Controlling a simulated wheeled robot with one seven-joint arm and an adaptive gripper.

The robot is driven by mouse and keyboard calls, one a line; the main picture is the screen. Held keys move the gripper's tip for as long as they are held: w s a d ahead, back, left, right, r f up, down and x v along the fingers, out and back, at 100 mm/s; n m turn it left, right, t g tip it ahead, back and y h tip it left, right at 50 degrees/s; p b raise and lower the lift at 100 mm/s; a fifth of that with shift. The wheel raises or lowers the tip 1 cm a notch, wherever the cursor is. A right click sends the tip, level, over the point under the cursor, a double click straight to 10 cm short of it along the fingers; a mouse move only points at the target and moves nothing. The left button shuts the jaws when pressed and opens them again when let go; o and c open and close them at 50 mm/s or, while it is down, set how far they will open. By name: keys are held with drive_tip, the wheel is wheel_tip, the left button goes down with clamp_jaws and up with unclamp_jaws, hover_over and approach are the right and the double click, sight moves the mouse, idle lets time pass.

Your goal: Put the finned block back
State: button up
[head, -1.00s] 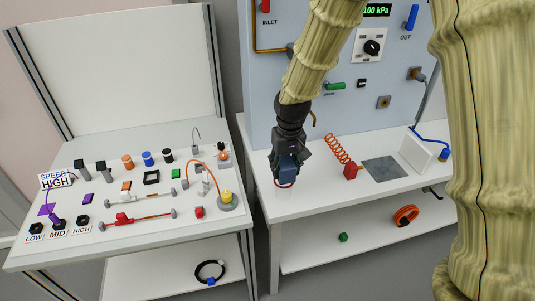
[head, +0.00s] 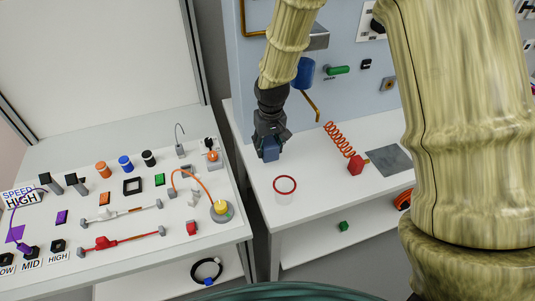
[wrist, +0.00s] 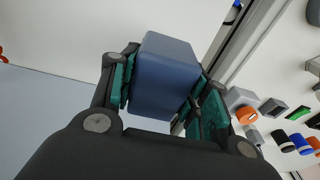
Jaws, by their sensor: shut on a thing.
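My gripper (head: 268,137) is shut on a plain-looking dark blue block (head: 271,152). No fins can be made out on the faces I see, so I cannot tell whether it is the finned block. In the wrist view, the block (wrist: 165,75) sits between the green finger pads and sticks out beyond them. The gripper points down over the back left of the right-hand white bench (head: 330,215), near the panel. Whether the block touches the bench cannot be told. A clear cup with a red rim (head: 285,185) stands on the bench, in front of the gripper and apart from it.
A copper pipe (head: 310,105) and blue cylinder (head: 304,72) are on the panel behind. The left bench (head: 205,240) holds many small parts; a gap separates the benches.

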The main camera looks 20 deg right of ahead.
sight(268, 156)
drive_tip(key=shift+s+f, duration=0.1)
drive_tip(key=shift+f, duration=2.1)
drive_tip(key=shift+f, duration=0.1)
drive_tip(key=o, duration=1.3)
drive_tip(key=shift+s+r+b, duration=0.1)
drive_tip(key=shift+s+r, duration=0.15)
drive_tip(key=shift+r, duration=1.75)
drive_tip(key=shift+s+r+b, duration=0.15)
drive_tip(key=shift+s+r, duration=0.1)
drive_tip(key=shift+r, duration=1.8)
drive_tip(key=shift+s+r+b, duration=0.1)
drive_tip(key=shift+s+r, duration=0.15)
drive_tip(key=shift+r, duration=1.75)
drive_tip(key=shift+r, duration=0.1)
